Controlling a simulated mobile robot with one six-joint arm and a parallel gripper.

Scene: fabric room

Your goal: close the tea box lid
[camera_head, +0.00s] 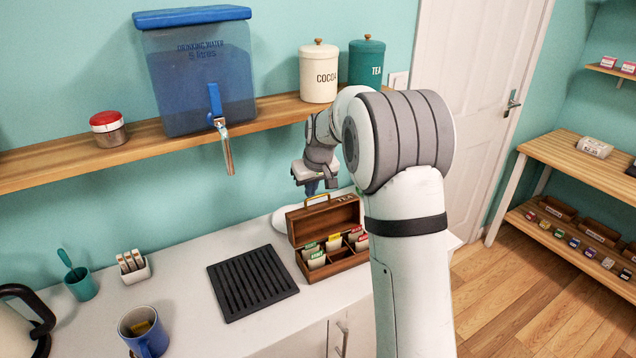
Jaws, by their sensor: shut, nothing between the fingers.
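The wooden tea box (338,264) stands on the white counter, with tea packets in its compartments. My gripper (312,188) is above and behind the lid, close to the handle. It looks shut and empty. Whether it touches the lid cannot be told. My arm covers the right end of the box and lid.
A black drip mat (252,282) lies left of the box. A blue mug (144,332), a small white holder (134,266) and a teal cup (80,283) stand further left. A wooden shelf (272,107) with a water dispenser (200,75) and canisters runs above the counter.

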